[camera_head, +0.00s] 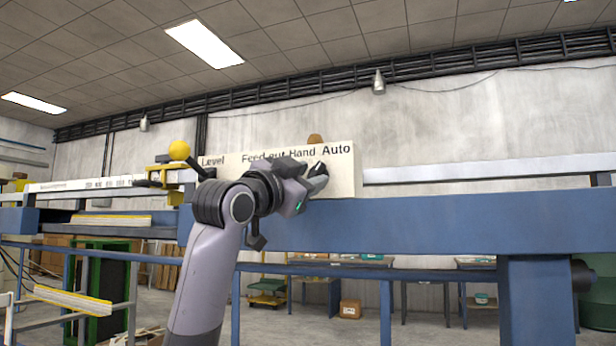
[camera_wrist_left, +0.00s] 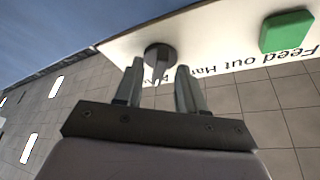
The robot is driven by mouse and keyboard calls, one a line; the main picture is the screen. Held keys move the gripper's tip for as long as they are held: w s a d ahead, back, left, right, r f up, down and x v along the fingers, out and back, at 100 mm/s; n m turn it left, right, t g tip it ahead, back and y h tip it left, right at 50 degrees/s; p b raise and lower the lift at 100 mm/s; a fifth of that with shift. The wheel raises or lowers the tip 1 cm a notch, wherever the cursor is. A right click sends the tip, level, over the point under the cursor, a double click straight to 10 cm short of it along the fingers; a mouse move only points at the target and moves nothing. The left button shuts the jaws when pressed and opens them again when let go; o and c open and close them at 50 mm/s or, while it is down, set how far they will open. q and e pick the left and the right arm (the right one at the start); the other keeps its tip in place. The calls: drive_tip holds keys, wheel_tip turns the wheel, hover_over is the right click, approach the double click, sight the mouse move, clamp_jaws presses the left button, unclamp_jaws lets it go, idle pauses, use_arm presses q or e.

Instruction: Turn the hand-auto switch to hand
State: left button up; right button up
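The cream control panel (camera_head: 345,180) carries the words Level, Feed out, Hand and Auto in the head view. The hand-auto switch (camera_wrist_left: 158,56) is a dark round knob with a narrow grip, seen on the panel in the left wrist view. In the head view my arm and gripper cover it. My left gripper (camera_head: 319,176) is at the panel just below the Hand and Auto labels. In the left wrist view its two fingers (camera_wrist_left: 160,74) are apart, one on each side of the knob's grip, with gaps visible. My right gripper is not in view.
A green button (camera_wrist_left: 287,32) sits beside the switch at the Feed out label. A lever with a yellow ball (camera_head: 179,150) stands left of the panel. A long blue beam (camera_head: 440,222) runs below the panel. A brownish rounded thing (camera_head: 315,138) shows above the panel's top edge.

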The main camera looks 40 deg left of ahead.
use_arm(q)
drive_tip(key=shift+w, duration=0.2)
clamp_jaws()
